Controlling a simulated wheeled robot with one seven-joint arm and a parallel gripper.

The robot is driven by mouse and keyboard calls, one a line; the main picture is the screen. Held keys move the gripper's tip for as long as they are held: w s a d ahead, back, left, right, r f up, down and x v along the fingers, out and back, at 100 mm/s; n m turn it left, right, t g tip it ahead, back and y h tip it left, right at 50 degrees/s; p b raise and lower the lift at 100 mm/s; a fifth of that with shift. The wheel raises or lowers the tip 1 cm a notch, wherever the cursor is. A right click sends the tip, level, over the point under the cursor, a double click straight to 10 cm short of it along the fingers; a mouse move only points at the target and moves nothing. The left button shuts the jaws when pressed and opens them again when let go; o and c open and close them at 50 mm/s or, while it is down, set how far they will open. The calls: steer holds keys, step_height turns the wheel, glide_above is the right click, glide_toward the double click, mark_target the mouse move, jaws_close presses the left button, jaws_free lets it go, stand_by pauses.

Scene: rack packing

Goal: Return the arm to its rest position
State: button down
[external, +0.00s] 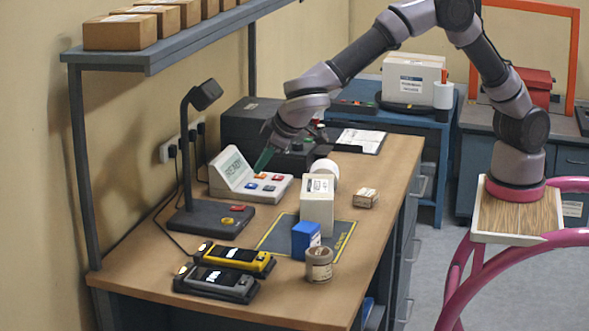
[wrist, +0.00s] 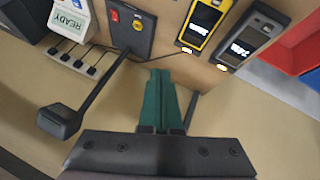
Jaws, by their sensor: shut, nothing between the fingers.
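My gripper (external: 264,158) is above the back part of the workbench in the external view, over the white control box with colored buttons (external: 250,180). Its green fingers point down and to the left. In the wrist view the fingers of my gripper (wrist: 160,75) are together, with nothing between them. My arm arches from its base at the right over the bench.
A black desk lamp (external: 205,95) stands left of my gripper, under a shelf (external: 150,62) with several boxes. A white box (external: 317,204), a blue box (external: 305,238), a brown jar (external: 319,264) and two handheld devices (external: 234,258) occupy the bench (external: 350,240).

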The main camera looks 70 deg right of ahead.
steer(key=s+d+r+m+g+y, duration=0.1)
steer(key=s+d+r, duration=0.35)
steer(key=d, duration=0.35)
steer(key=s+d+r+m+y, duration=0.1)
steer(key=s+d+r+m, duration=0.1)
steer(key=s+d+r, duration=0.35)
steer(key=s+d+r+m+g, duration=0.1)
steer(key=s+d+r, duration=0.2)
steer(key=d+r, duration=0.5)
steer(key=s+d+m+t+y, duration=0.1)
steer(key=s+d, duration=0.4)
steer(key=s, duration=0.6)
steer(key=s+d+m+t+y, duration=0.1)
steer(key=s+d, duration=0.4)
steer(key=s, duration=0.5)
steer(key=shift+s+d+m+t+y, duration=0.3)
steer(key=shift+s+m+y, duration=0.1)
steer(key=shift+y, duration=0.1)
